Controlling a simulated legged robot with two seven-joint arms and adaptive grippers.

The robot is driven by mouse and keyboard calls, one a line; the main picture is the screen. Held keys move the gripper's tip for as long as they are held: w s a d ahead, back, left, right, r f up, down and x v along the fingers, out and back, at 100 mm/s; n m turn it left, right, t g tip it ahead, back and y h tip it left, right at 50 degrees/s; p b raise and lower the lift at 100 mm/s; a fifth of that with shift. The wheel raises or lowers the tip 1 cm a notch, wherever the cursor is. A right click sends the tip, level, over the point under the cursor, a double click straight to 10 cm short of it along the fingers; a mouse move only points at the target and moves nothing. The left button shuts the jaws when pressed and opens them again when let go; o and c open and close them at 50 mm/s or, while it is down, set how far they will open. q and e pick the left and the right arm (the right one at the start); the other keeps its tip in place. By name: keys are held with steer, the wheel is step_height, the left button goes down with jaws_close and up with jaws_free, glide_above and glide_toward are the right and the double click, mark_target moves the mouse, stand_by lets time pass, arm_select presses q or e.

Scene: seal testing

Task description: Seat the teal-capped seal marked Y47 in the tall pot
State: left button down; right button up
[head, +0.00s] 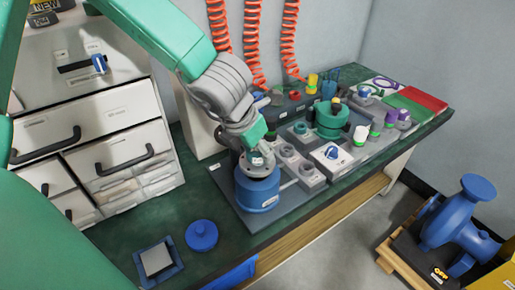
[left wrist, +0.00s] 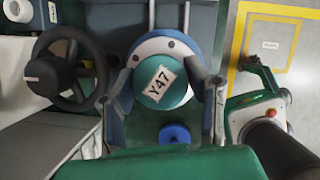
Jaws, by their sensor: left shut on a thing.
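The teal-capped seal (left wrist: 176,94) with its Y47 label sits between the two fingers of my left gripper (left wrist: 168,95) in the left wrist view. The gripper is shut on it. The blue pot's pale bolted rim (left wrist: 150,48) shows behind the cap. In the head view my left gripper (head: 257,150) points down at the top of the blue pot (head: 258,194), which stands on a grey board. The gripper hides the seal there. I cannot tell how deep the seal sits in the pot. My right gripper is not in view.
A blue lid (head: 202,235) and a square blue-edged plate (head: 157,260) lie on the green bench. Small grey blocks (head: 309,174), a green pot (head: 330,120) and several capped parts stand right of the blue pot. Drawers (head: 125,150) stand at left; a blue pump (head: 453,220) is at right.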

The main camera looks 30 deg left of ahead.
arm_select(q)
steer(key=shift+f+b, duration=0.95)
steer(key=shift+f, duration=0.35)
stand_by(0.5)
steer(key=c, duration=0.8)
jaws_free()
steer(key=v, duration=1.1)
steer(key=shift+s+r, duration=0.15)
steer(key=shift+r, duration=0.2)
